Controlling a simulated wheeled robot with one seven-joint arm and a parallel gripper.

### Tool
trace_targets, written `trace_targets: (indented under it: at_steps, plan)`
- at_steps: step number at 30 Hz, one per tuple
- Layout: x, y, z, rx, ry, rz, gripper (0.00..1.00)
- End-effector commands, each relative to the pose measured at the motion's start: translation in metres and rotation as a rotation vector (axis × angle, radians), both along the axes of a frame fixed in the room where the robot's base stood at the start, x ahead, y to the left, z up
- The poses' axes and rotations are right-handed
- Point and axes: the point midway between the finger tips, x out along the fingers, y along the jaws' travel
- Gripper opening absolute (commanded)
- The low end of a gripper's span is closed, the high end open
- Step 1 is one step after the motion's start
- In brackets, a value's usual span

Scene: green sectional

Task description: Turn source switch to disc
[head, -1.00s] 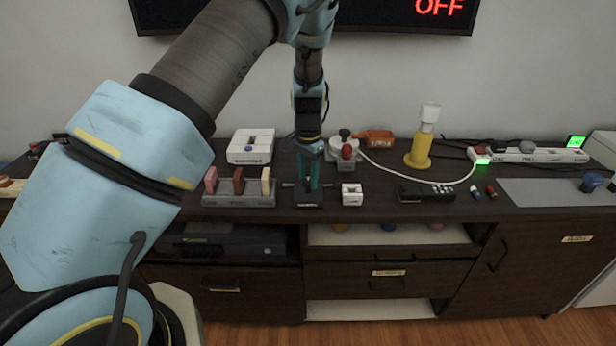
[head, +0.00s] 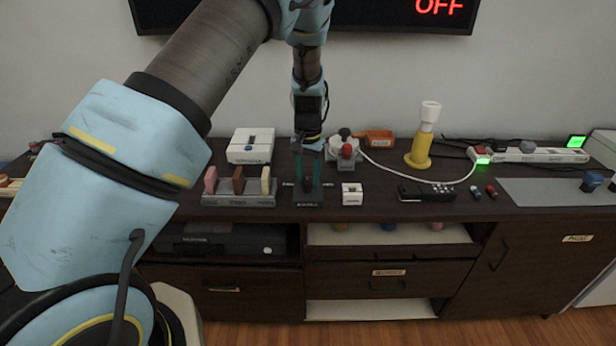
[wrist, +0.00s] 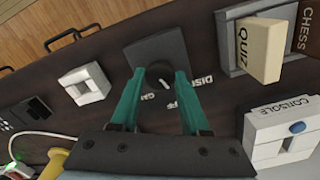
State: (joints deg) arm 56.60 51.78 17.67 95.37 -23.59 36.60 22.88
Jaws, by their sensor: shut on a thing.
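The source switch is a small black box (head: 308,203) on the dark cabinet top. In the wrist view its box (wrist: 160,48) carries a round dark knob with a light mark. White lettering beside it, partly covered by the fingers, seems to include DISC. My gripper (head: 308,184) points down over the box. Its teal fingers (wrist: 159,76) stand on either side of the knob and are shut on it. The light mark shows between the fingertips; which label it points to I cannot tell.
A holder with upright labelled blocks (head: 238,200) is close on the left. A white console box (head: 250,146) stands behind it. A small white switch (head: 352,194) is close on the right. A red-knobbed device (head: 346,152) is behind. A screen above reads OFF (head: 438,6).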

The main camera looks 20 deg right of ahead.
Motion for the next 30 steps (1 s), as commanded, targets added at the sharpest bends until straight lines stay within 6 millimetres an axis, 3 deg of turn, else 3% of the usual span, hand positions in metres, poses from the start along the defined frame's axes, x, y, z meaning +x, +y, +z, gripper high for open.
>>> trace_targets:
  at_steps: [15,30]
  plan:
    - [0.0005,-0.0007,0.0009,-0.002,-0.002,0.355,0.00]
    - [0.0008,-0.0009,0.0010,-0.002,-0.002,0.437,0.00]
